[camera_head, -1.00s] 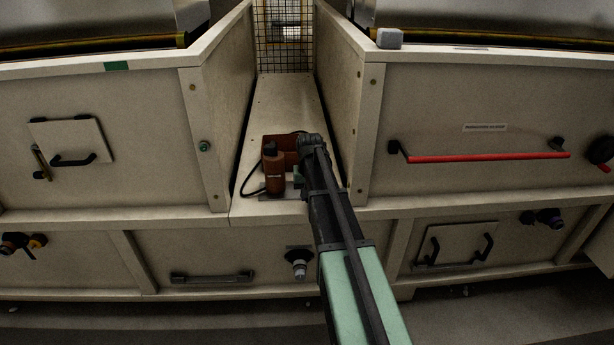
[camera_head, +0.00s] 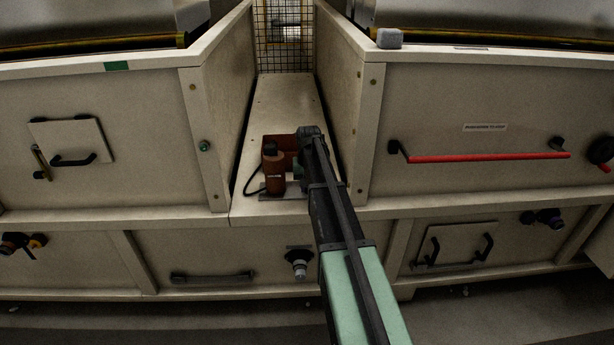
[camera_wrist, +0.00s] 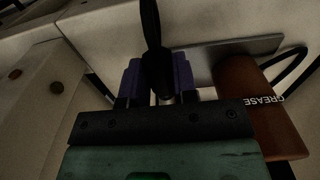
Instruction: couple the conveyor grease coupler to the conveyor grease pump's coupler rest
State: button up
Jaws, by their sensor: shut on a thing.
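The orange-brown grease pump (camera_head: 273,172) stands on the pale ledge between the two hopper panels. In the wrist view its body, lettered GREASE (camera_wrist: 255,105), is at the right, beside my gripper. My gripper (camera_wrist: 158,78) has purple fingers shut on the black grease coupler (camera_wrist: 157,68). A dark hose runs from the coupler to the top of the wrist view. A small silvery part shows between the fingers, below the coupler. In the head view my arm hides the fingers and coupler. I cannot make out the coupler rest clearly.
A flat grey plate (camera_wrist: 228,58) lies by the pump. A black cable (camera_wrist: 293,68) loops beside it. Side panels (camera_head: 230,95) and (camera_head: 345,90) wall in the narrow ledge. A wire mesh (camera_head: 284,40) closes its back. A red handrail (camera_head: 490,157) is at the right.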

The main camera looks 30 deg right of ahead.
jog(key=shift+w, duration=0.1)
dwell(0.4)
jog(key=shift+w+d, duration=0.3)
jog(key=shift+w, duration=0.3)
jog(key=shift+w+d, duration=0.3)
jog(key=shift+w, duration=0.25)
jog(key=o, duration=1)
notch_tip(320, 180, up, 11)
jog(key=p, duration=1)
jog(key=shift+f+p, duration=0.1)
jog(key=shift+p, duration=0.3)
